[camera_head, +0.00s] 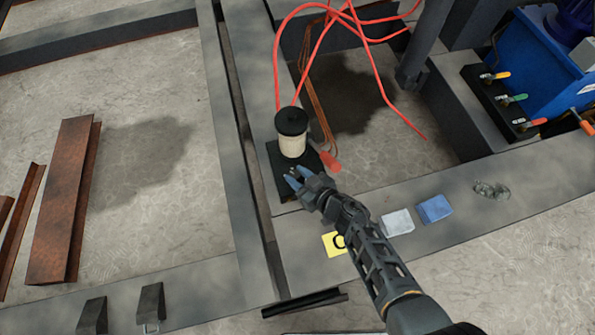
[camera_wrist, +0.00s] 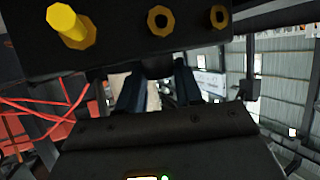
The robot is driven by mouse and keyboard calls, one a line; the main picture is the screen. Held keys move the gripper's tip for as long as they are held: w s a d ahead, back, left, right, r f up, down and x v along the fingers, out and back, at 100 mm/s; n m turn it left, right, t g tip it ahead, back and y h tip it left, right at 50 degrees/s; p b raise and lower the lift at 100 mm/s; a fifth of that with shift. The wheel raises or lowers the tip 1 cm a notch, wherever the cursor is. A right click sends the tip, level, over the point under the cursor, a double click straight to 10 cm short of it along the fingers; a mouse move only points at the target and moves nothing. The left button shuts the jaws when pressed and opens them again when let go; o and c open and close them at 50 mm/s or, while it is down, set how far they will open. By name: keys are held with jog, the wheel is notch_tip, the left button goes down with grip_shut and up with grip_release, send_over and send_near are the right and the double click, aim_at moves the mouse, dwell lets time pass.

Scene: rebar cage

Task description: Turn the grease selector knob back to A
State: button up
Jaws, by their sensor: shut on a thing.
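The grease unit has a cream reservoir (camera_head: 292,146) with a black lid, standing on a dark base (camera_head: 277,165) on the steel beam. My gripper (camera_head: 294,182) is at the near side of that base, with its blue fingers pointing at it. In the wrist view, the two dark blue fingers (camera_wrist: 158,88) reach up to a dark block (camera_wrist: 120,22) with a yellow fitting and two brass-ringed ports. The fingers are closed on the grease selector knob, which they mostly hide. Its pointer and the letter marks cannot be read.
Red hoses (camera_head: 325,25) run behind the reservoir. A yellow card (camera_head: 334,243) with a dark mark, a white cloth (camera_head: 397,221) and a blue cloth (camera_head: 434,208) lie on the beam by my arm. A blue machine (camera_head: 545,65) with coloured valve handles stands at the right.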

jog(key=shift+w+d+n+g+y, duration=0.1)
jog(key=shift+d+n+g+y, duration=0.05)
jog(key=shift+n+g+y, duration=0.35)
jog(key=shift+w+d+n+g+y, duration=0.1)
jog(key=shift+n+g+y, duration=0.3)
jog(key=shift+n+g, duration=0.15)
jog(key=shift+n+g+y, duration=0.5)
jog(key=shift+n+g, duration=0.15)
jog(key=shift+n, duration=0.2)
jog(key=shift+g, duration=0.3)
jog(key=o, duration=1)
jog(key=p+v, duration=0.4)
jog(key=v, duration=0.3)
jog(key=shift+s+d, duration=0.2)
jog(key=shift+d, duration=0.1)
